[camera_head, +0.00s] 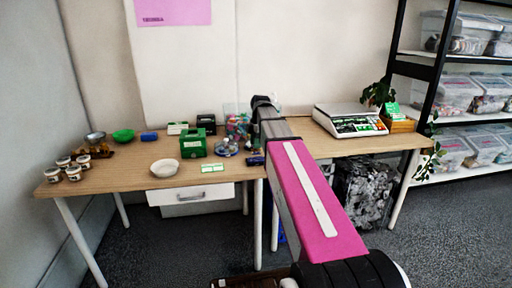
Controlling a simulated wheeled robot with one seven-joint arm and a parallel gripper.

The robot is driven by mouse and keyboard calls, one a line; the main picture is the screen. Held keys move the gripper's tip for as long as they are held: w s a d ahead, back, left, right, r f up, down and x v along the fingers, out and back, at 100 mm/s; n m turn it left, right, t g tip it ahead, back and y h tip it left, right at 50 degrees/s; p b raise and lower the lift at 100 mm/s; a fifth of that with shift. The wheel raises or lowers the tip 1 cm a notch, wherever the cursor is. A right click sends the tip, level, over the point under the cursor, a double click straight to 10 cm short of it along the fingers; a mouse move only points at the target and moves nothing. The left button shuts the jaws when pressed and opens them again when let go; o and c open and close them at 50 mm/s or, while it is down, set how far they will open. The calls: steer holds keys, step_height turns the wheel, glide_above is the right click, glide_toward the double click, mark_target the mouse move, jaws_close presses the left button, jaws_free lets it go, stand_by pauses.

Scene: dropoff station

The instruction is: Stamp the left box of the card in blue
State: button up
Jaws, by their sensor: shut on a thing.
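The card (213,168), white with green boxes, lies flat near the front edge of the wooden table, left of my gripper. My gripper (253,149) is over the table to the right of the card, largely hidden behind my pink arm. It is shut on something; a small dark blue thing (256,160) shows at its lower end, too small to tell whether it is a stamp. A small blue block (149,136) lies at the back left. A green-and-white item (177,128) and a black item (206,119) stand at the back.
A green box (193,144) stands behind the card. A white bowl (165,168) is left of the card. Several jars (73,173) and a green bowl (123,135) are farther left. A scale (349,120) and plant (378,92) stand at the right.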

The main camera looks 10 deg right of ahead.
steer(key=shift+r, duration=1.9)
